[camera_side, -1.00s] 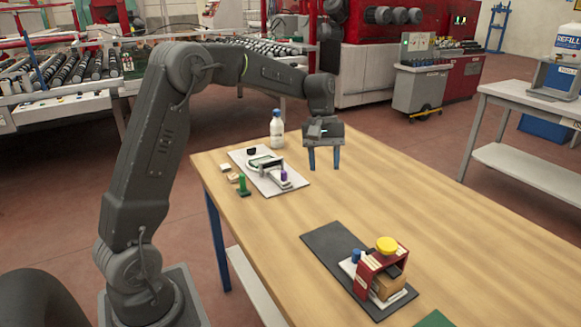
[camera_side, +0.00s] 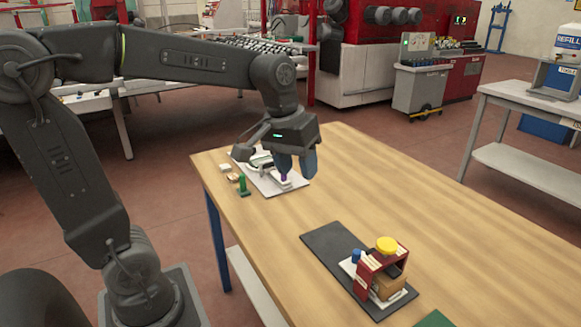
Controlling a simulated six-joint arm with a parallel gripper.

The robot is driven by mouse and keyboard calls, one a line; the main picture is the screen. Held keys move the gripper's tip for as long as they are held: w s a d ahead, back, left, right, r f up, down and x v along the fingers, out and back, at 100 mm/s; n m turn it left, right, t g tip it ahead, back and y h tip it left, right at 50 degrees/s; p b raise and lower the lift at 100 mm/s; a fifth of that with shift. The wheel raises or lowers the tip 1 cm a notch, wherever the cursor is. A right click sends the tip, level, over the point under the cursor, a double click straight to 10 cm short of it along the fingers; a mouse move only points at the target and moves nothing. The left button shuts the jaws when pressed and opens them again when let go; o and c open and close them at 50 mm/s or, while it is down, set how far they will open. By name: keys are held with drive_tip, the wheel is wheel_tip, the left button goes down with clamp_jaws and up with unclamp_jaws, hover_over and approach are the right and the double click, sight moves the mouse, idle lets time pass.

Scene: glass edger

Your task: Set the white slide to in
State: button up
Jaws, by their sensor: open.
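A white plate (camera_side: 268,187) lies at the far left of the table and carries a small pale mechanism (camera_side: 259,162) with a purple knob (camera_side: 284,177). I cannot tell for certain which part is the white slide. My gripper (camera_side: 297,176) is above the right side of this plate, pointing down, with its two blue fingers apart. The left finger is close over the purple knob and partly hides it; I cannot tell if they touch. The gripper hides part of the mechanism.
A green peg (camera_side: 242,184) and small pale blocks (camera_side: 227,172) are left of the plate. Nearer, a dark mat (camera_side: 327,240) holds a red bracket (camera_side: 369,273) with a yellow knob (camera_side: 386,244) and a blue knob (camera_side: 355,256). The table (camera_side: 430,220) is clear to the right.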

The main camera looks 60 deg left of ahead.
drive_tip(key=shift+s+d+m, duration=0.3)
drive_tip(key=shift+s+d, duration=0.05)
drive_tip(key=shift+s, duration=0.5)
drive_tip(key=s+d+f+m+t, duration=0.2)
drive_tip(key=s+m+t, duration=0.1)
drive_tip(key=s, duration=0.6)
drive_tip(key=shift+s+d+f+m+y, duration=0.2)
drive_tip(key=shift+s+d+m+y, duration=0.15)
drive_tip(key=shift+m, duration=0.35)
drive_tip(key=shift+w, duration=0.1)
idle(0.4)
